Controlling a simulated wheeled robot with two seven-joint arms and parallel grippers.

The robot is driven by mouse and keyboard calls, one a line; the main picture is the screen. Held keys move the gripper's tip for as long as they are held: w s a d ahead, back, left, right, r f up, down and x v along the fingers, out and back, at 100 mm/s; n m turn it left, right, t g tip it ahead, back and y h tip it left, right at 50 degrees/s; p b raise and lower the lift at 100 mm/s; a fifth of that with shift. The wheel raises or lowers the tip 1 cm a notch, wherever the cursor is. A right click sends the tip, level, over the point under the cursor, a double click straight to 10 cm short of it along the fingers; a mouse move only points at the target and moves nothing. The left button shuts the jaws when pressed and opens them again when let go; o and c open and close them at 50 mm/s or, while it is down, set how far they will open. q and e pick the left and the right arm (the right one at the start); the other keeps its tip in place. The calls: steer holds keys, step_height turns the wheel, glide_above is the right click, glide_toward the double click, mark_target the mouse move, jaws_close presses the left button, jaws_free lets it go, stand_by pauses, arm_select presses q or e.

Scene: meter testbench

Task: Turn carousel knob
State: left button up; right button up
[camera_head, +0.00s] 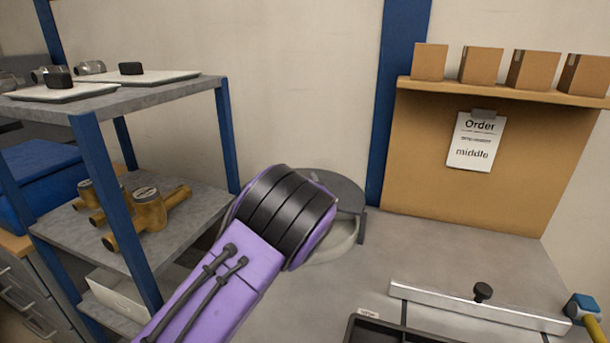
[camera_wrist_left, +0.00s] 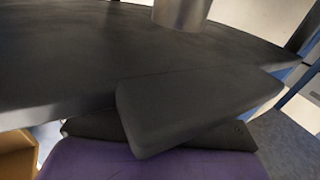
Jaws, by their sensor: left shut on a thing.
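The carousel is a dark grey round disc (camera_head: 345,190) on a pale base at the back of the bench, partly hidden behind my purple left arm. In the left wrist view, the dark disc (camera_wrist_left: 60,55) fills the upper part, with a silver cylinder (camera_wrist_left: 182,10) standing on it. My left gripper (camera_wrist_left: 195,105) shows as a dark block-like finger close against the disc, above a purple body. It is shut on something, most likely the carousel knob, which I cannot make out. In the head view the arm hides the fingertips. My right gripper is not in view.
A shelf rack (camera_head: 160,97) with brass meters (camera_head: 150,208) and trays stands at left. An order sheet (camera_head: 475,142) reads "middle".

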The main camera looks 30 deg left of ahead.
arm_select(q)
steer(key=shift+a+r+n+g+y+p, duration=0.1)
steer(key=shift+r+n+g+y+p, duration=0.15)
steer(key=shift+n+g+y+p, duration=0.45)
steer(key=shift+a+r+n+g+y+p, duration=0.1)
steer(key=shift+r+n+g+y+p, duration=0.1)
steer(key=shift+n+g+y+p, duration=0.45)
steer(key=shift+c, duration=0.2)
steer(key=shift+s+n+g+y, duration=0.1)
steer(key=shift+n+g+y, duration=0.15)
steer(key=shift+n+g, duration=0.25)
steer(key=shift+a+r, duration=0.1)
steer(key=shift+r, duration=0.05)
steer(key=o, duration=1)
steer(key=shift+o, duration=0.2)
steer(key=shift+f, duration=0.2)
steer(key=p+v, duration=0.5)
steer(key=v, duration=0.5)
steer(key=shift+d, duration=0.45)
